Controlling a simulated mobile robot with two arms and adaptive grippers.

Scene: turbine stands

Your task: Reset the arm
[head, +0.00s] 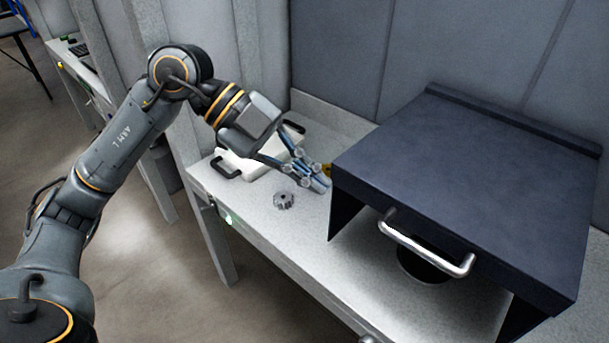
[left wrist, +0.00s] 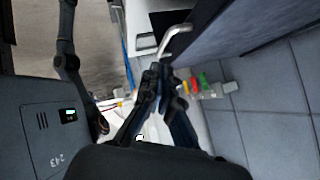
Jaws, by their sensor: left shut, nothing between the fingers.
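My left arm (head: 118,140) reaches in from the left in the head view, bent at the elbow. Its gripper (head: 322,183) is shut and empty, above the light grey worktop, just left of the dark box-like cover. In the left wrist view the fingers (left wrist: 165,75) are together, pointing toward the metal handle. My right gripper does not show in either view.
A small grey gear (head: 284,201) lies on the worktop (head: 262,222). A white case (head: 258,160) with dark handles stands behind my gripper. The dark cover (head: 465,175) with a metal handle (head: 425,247) fills the right. Grey wall panels (head: 430,50) stand behind.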

